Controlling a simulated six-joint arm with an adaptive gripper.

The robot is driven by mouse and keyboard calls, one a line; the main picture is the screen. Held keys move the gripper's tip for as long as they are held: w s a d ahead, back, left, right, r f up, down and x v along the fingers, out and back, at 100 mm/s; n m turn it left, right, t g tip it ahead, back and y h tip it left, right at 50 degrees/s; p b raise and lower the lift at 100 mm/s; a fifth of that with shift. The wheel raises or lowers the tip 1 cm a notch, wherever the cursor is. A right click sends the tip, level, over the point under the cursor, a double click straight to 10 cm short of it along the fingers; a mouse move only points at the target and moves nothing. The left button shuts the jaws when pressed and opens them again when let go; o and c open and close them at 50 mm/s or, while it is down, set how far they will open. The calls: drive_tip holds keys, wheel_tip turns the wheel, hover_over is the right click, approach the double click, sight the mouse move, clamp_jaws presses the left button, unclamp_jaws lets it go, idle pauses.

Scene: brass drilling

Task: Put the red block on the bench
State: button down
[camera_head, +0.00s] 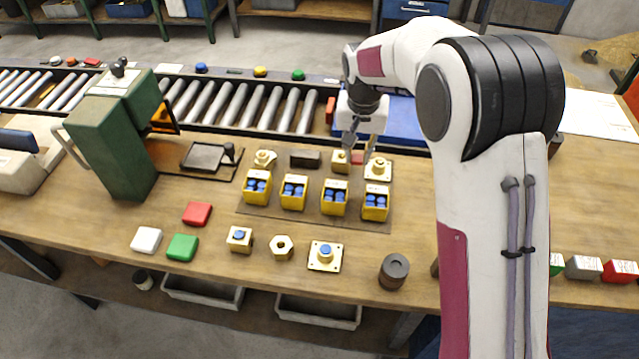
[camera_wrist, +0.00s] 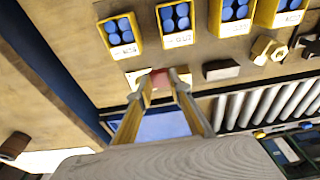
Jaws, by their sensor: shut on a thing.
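My gripper (camera_head: 360,150) reaches down over the back right part of the brown mat on the bench (camera_head: 120,225). In the wrist view its fingertips (camera_wrist: 161,82) are closed on a small red block (camera_wrist: 160,77), which also shows between the fingers in the head view (camera_head: 357,158). The block is close to the brass parts at the mat's back edge; I cannot tell whether it touches anything below. Its lower part is hidden. A separate flat red piece (camera_head: 197,213) lies at the bench's front left, beside a white piece (camera_head: 146,239) and a green piece (camera_head: 182,247).
Several yellow bins (camera_head: 294,192) with blue-topped contents stand just in front of my gripper. A blue panel (camera_head: 400,118) and the roller conveyor (camera_head: 240,105) lie behind. A green press (camera_head: 110,150) stands left. Brass parts (camera_head: 325,256) and a dark cylinder (camera_head: 394,271) stand near the front.

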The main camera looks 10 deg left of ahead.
idle(0.3)
hover_over(354, 188)
drive_tip(key=shift+s+f, duration=0.15)
drive_tip(key=shift+f, duration=1.45)
drive_tip(key=shift+s+f, duration=0.15)
drive_tip(key=shift+f, duration=1.4)
drive_tip(key=shift+f, duration=1.85)
drive_tip(key=shift+f, duration=0.1)
drive_tip(key=c, duration=1.8)
unclamp_jaws()
drive_tip(key=shift+c, duration=0.2)
